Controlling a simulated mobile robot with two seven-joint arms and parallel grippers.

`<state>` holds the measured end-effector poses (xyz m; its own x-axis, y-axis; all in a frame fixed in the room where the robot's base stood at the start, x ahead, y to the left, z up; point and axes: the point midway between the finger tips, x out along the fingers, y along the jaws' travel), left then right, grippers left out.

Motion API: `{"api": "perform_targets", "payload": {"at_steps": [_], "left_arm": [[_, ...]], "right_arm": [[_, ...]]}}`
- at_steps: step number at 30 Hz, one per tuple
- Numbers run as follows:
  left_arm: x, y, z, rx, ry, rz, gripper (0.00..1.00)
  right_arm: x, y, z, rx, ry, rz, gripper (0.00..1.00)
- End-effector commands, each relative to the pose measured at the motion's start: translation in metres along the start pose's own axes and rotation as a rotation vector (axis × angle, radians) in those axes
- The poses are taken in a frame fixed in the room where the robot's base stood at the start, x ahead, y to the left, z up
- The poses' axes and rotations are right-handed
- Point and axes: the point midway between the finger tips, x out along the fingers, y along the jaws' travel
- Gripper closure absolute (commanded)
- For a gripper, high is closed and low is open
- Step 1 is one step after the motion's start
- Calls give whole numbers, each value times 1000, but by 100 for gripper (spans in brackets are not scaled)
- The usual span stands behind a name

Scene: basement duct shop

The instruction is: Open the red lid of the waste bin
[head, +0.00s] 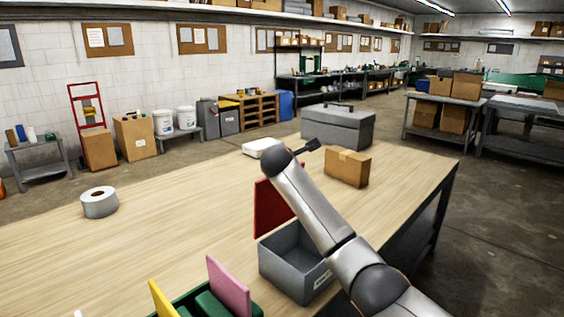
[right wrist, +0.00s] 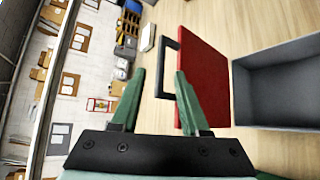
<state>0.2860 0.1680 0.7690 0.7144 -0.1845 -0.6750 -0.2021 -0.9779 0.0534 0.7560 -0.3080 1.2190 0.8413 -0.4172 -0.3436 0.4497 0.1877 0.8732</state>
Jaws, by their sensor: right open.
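The waste bin (head: 286,268) is a grey open-topped box on the wooden table, in front of my right forearm. Its red lid (head: 270,210) stands raised, roughly upright, at the bin's far left side. In the right wrist view the red lid (right wrist: 208,75) stands beside the grey bin (right wrist: 275,90), with a black handle (right wrist: 170,65) on its outer face. My right gripper (right wrist: 160,71) is open, with its green fingers near the handle; the right finger overlaps the lid in the picture. Whether it touches is unclear. My left gripper is not in view.
A cardboard box (head: 347,168) and a grey toolbox (head: 338,127) are beyond the bin. A tape roll (head: 99,202) lies at the left. A green container (head: 186,306) with yellow (head: 160,300) and pink (head: 229,287) panels is at the near edge. The table's left middle is clear.

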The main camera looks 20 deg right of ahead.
Motion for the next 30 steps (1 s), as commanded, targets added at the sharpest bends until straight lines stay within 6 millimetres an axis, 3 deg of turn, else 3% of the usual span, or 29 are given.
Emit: {"api": "perform_targets", "payload": {"at_steps": [15,30], "left_arm": [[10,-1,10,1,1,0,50],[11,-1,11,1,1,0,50]], "right_arm": [[-67,0,0,1,-1,3,55],[-78,0,1,0,-2,0,55]]}}
